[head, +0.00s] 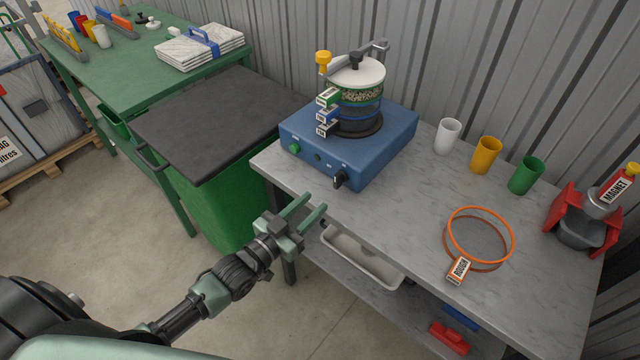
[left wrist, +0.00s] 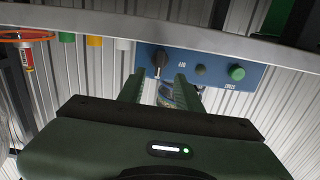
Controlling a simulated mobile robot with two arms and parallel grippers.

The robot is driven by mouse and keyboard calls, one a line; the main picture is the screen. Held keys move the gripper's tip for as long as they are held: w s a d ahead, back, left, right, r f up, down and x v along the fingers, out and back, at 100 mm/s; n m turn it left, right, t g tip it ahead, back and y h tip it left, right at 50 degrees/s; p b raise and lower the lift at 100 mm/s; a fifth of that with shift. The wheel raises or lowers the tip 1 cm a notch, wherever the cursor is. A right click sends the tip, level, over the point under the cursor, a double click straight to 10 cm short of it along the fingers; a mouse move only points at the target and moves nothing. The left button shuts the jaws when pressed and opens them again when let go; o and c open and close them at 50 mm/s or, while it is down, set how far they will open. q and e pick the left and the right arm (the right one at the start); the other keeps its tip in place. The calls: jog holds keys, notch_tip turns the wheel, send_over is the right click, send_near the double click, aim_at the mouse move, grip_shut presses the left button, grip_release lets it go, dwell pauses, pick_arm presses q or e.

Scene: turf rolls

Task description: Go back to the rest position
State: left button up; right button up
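My left gripper (head: 313,207) is open and empty in the head view, its two green fingers apart. It hovers just off the front edge of the grey worktable (head: 412,231), below the blue machine. In the left wrist view the two fingers of my left gripper (left wrist: 168,88) show apart with nothing held between them. The blue machine (head: 343,145) stands on the table with a clear stacked jar (head: 357,98) on top; its front with knobs also shows in the left wrist view (left wrist: 183,68). My right gripper is not in view.
An orange ring sieve (head: 480,210) tagged ROUGH lies on the table. White (head: 447,135), yellow (head: 486,155) and green cups (head: 525,175) stand behind it. A red magnet stand (head: 566,215) is far right. A green bin with a black lid (head: 215,115) stands left of the table.

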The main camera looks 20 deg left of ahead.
pick_arm(q)
jog(key=s+d+f+g, duration=0.1)
jog(key=s+d+f+g+y, duration=0.1)
jog(key=s+f+g, duration=0.1)
jog(key=shift+s+d+y, duration=0.15)
jog(key=shift+d+y, duration=0.15)
jog(key=shift+d, duration=0.1)
jog(key=s+a+f+n+g+y, duration=0.15)
jog(key=s+g, duration=0.35)
jog(key=s, duration=0.5)
jog(key=s+a+n+g+y, duration=0.1)
jog(key=s+a+g+y, duration=0.3)
jog(key=s, duration=0.7)
notch_tip(320, 180, down, 27)
jog(key=s+d+g+h, duration=0.1)
jog(key=s+d+g, duration=0.1)
jog(key=s+g, duration=0.1)
jog(key=s+a+f+g, duration=0.1)
jog(key=s+a+f, duration=0.2)
jog(key=s+f, duration=1.2)
jog(key=shift+s+f+m, duration=0.2)
jog(key=shift+s+m, duration=0.15)
jog(key=shift+s, duration=0.2)
